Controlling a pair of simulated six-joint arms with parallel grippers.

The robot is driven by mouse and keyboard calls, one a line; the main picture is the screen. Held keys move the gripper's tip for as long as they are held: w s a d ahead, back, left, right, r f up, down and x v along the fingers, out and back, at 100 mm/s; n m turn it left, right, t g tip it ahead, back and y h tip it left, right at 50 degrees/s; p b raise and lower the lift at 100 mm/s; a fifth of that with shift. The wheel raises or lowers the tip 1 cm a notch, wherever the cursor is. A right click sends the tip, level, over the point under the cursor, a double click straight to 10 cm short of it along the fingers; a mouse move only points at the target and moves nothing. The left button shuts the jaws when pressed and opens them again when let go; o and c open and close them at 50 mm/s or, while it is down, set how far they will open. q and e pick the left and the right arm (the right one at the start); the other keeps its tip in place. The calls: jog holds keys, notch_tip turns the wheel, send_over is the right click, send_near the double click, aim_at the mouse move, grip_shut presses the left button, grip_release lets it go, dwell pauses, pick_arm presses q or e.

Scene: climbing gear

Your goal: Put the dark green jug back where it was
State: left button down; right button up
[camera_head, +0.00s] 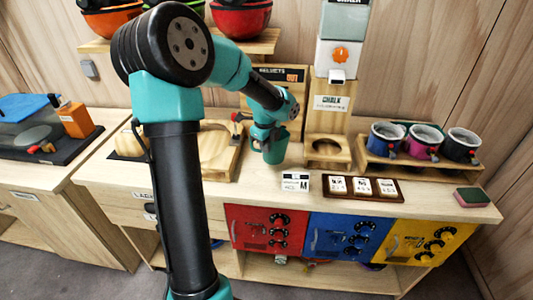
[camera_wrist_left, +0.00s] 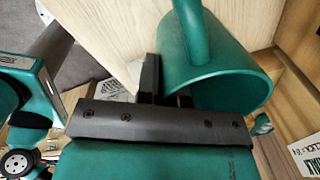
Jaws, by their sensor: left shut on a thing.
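The dark green jug (camera_head: 275,152) is over the middle of the wooden counter, between the wooden board on the left and the chalk stand. My left gripper (camera_head: 266,132) is shut on it, near its rim. In the left wrist view the jug (camera_wrist_left: 228,88) fills the upper right, with the gripper's dark fingers (camera_wrist_left: 166,82) at its wall and pale wood close beyond. I cannot tell whether its base touches the counter. My right gripper is not in view.
The chalk dispenser (camera_head: 341,52) stands above a holed wooden stand (camera_head: 327,166). A rack (camera_head: 412,172) with several cups is to the right. A white card marked M (camera_head: 295,181) and a dark tray (camera_head: 391,196) with white blocks lie in front. A wooden board (camera_head: 217,172) is left.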

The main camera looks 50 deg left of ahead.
aim_at(267, 156)
pick_arm(q)
jog(key=shift+f, duration=1.65)
jog(key=shift+f, duration=0.15)
jog(key=c, duration=1.3)
grip_release()
jog(key=shift+o, duration=0.2)
notch_tip(267, 156, up, 12)
jog(key=shift+s+r, duration=0.2)
jog(key=shift+s, duration=0.2)
